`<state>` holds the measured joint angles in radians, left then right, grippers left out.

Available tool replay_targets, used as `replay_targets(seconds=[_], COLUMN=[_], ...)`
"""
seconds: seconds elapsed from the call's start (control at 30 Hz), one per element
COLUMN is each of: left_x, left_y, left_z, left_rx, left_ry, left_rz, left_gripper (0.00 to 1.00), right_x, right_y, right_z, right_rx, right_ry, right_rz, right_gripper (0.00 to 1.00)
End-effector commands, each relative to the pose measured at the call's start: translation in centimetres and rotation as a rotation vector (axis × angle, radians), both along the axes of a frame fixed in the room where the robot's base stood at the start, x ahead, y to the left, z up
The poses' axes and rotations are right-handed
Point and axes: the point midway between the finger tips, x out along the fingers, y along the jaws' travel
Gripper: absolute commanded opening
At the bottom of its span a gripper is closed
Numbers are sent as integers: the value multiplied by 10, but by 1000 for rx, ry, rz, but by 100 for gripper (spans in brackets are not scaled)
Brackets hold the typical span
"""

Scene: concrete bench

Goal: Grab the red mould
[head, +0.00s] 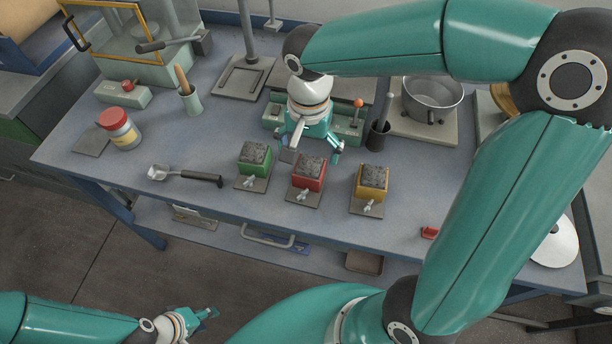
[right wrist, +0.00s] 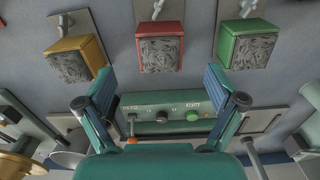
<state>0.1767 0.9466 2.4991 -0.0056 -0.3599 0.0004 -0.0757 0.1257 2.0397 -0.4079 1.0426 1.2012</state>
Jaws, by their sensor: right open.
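The red mould (head: 308,182) stands on a small grey plate on the bench, between the green mould (head: 254,168) and the yellow mould (head: 371,190). Its top is filled with rough grey material. My right gripper (head: 312,154) is open and empty just behind the red mould, apart from it. In the right wrist view the red mould (right wrist: 160,50) lies beyond the spread fingers (right wrist: 160,82), roughly centred between them. My left gripper (head: 205,314) is low at the bottom left, away from the bench; its jaws are too small to read.
A control box with a green button (right wrist: 170,115) lies below my right gripper. A metal pot (head: 433,98) and a dark cup (head: 378,135) stand to the right. The bench in front of the moulds is mostly clear.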

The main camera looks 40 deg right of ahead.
Motion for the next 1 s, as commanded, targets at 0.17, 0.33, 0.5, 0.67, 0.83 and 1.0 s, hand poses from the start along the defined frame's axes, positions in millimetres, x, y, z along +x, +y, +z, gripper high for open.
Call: replay_targets(seconds=[0.17,0.33,0.5,0.67,0.83,1.0], left_x=[0,0,0,0,0,0], left_y=[0,0,0,0,0,0], left_z=[-2,-2,0,0,0,0], left_rx=[0,0,0,0,0,0], left_ry=[0,0,0,0,0,0], left_rz=[0,0,0,0,0,0], left_gripper=[40,40,40,40,40,40], right_x=[0,0,2,4,4,4], right_y=[0,1,-1,-2,-1,-1], right_z=[-28,-37,-54,-78,-88,-88], right_rx=[0,0,1,1,2,2], right_ry=[3,0,5,4,0,-1], right_rz=[2,3,2,3,4,4], right_gripper=[94,94,94,94,94,94])
